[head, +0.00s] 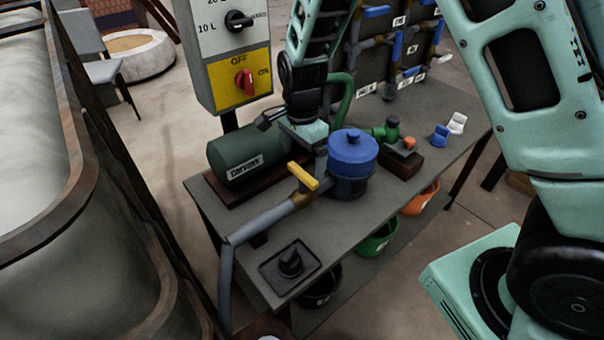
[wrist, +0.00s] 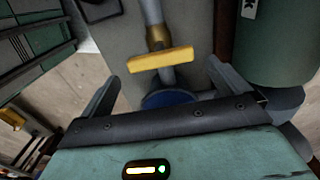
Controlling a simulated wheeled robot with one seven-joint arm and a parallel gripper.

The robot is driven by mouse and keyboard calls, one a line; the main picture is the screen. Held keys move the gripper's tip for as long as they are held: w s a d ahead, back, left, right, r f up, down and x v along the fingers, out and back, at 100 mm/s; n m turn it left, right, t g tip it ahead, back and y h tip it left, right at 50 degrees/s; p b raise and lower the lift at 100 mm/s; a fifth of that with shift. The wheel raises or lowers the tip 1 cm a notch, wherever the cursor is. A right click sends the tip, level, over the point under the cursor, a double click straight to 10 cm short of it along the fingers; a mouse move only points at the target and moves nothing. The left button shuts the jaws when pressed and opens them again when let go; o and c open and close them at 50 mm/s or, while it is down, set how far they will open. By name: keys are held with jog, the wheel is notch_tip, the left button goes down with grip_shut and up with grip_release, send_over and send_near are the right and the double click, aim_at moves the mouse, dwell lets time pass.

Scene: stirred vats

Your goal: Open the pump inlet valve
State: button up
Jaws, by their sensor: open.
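A valve with a yellow lever handle (head: 304,177) sits on the grey pipe (head: 265,220) that runs into the blue-lidded pot (head: 352,160) beside the green pump motor (head: 235,156). The handle lies crosswise to the pipe. My gripper (head: 298,138) is over the bench, just behind and above the handle, between motor and pot. In the wrist view, the yellow handle (wrist: 160,59) lies ahead of my open, empty gripper (wrist: 166,84), roughly centred between the fingers and apart from them. The pot is partly hidden behind the gripper there.
A control box (head: 225,60) with a red knob stands behind the motor. A rusty-rimmed vat (head: 75,165) is at left. A black tray (head: 290,268) lies at the bench's near end. Green piping (head: 385,132) and a valve panel stand behind the pot.

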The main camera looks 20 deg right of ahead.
aim_at(302, 172)
notch_tip(302, 172, down, 6)
jog(key=shift+f, duration=0.15)
dwell(0.3)
jog(key=c, duration=0.7)
